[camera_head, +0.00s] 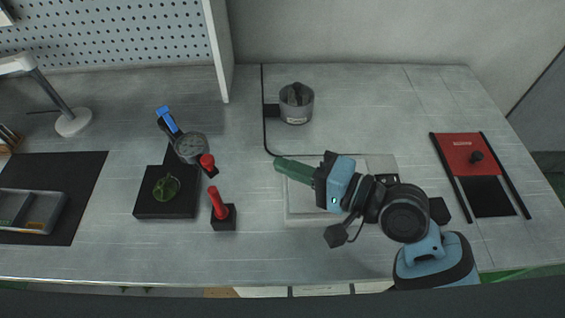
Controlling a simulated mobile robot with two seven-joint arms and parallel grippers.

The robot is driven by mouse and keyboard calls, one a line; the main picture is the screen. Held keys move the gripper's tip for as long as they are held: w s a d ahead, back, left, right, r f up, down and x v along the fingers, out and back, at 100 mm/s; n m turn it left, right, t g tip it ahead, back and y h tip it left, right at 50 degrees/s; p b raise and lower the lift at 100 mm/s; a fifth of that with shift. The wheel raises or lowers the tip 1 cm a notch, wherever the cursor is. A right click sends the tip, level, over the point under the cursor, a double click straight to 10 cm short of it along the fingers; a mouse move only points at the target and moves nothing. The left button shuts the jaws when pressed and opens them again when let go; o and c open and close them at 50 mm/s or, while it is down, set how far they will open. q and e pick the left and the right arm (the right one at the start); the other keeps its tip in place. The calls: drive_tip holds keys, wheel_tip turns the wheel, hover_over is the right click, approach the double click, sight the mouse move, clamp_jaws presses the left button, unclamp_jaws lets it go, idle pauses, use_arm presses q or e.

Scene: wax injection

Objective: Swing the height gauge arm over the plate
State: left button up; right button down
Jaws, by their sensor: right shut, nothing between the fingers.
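The height gauge stands left of the middle of the table. Its round grey dial (190,147) has a blue part (167,120) at its upper left and a red knob (207,161) at its lower right. The black plate (147,209) is in front of the dial and carries a small green piece (166,187). The dial shows beyond the plate's back right edge, not over its middle. My right gripper (278,164) is shut and empty, pointing left, well right of the gauge and apart from it. Its green fingers are together. My left gripper is out of view.
A red-handled tool (218,203) stands on a black block right of the plate. A grey pot (296,104) is at the back. A pale flat pad (301,212) lies under my right arm. A grey tray (46,211) is far left; a red-and-black panel (461,153) is at right.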

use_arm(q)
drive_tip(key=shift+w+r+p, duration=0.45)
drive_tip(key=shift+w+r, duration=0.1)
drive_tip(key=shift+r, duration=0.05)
use_arm(e)
drive_tip(key=w+a+f, duration=0.1)
drive_tip(key=w+a, duration=0.1)
drive_tip(key=a, duration=0.8)
drive_tip(key=shift+w+a+f, duration=0.2)
drive_tip(key=shift+w+a, duration=0.05)
drive_tip(key=shift+w, duration=0.15)
